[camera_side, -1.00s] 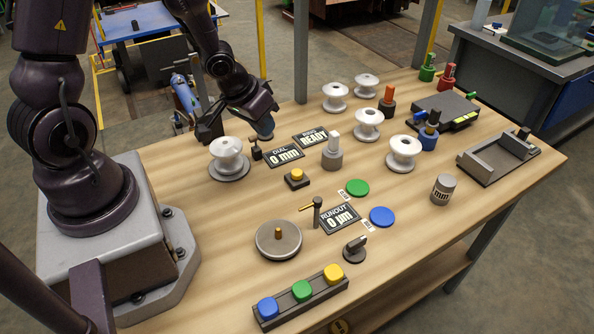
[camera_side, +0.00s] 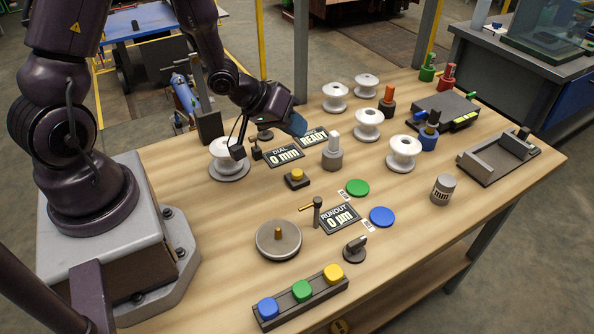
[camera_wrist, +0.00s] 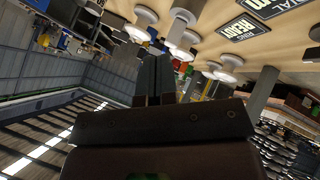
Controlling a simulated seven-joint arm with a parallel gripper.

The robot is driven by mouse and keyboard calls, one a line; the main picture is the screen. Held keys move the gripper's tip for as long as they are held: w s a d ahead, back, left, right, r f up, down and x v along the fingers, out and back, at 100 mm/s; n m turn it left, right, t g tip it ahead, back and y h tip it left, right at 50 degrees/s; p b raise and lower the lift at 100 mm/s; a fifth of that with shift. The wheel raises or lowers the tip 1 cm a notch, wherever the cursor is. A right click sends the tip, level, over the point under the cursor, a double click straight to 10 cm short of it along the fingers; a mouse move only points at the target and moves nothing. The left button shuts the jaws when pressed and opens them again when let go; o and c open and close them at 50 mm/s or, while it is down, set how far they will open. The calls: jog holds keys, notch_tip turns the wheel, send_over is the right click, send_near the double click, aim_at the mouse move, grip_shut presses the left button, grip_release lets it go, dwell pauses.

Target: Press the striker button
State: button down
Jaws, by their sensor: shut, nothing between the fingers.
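A yellow button (camera_side: 297,174) on a small dark base stands in front of the dial display (camera_side: 284,155). No label on it is readable. A small dark post (camera_side: 256,152) stands beside a white insulator (camera_side: 226,166), which sits on a round plate at the left. A dark round piece (camera_side: 265,135) is partly visible under my wrist; I cannot tell what it is. My gripper (camera_side: 298,125) is shut and empty, above the table near the READY display (camera_side: 314,138), behind and above the yellow button. Its closed fingers (camera_wrist: 155,75) show in the wrist view, pointing towards the far insulators.
White insulators (camera_side: 367,124) stand at the back and right. A grey post with a white top (camera_side: 332,154) is close to the right of the displays. A turntable (camera_side: 278,241), a runout display (camera_side: 340,218) and a three-button strip (camera_side: 302,293) lie in front. Bare wood surrounds the yellow button.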

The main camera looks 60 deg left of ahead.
aim_at(295, 170)
jog(key=shift+f, duration=3.9)
jog(key=shift+f, duration=0.15)
jog(key=shift+f, duration=0.25)
jog(key=shift+f, duration=0.55)
jog(key=shift+r, duration=0.95)
jog(key=shift+r, duration=2.55)
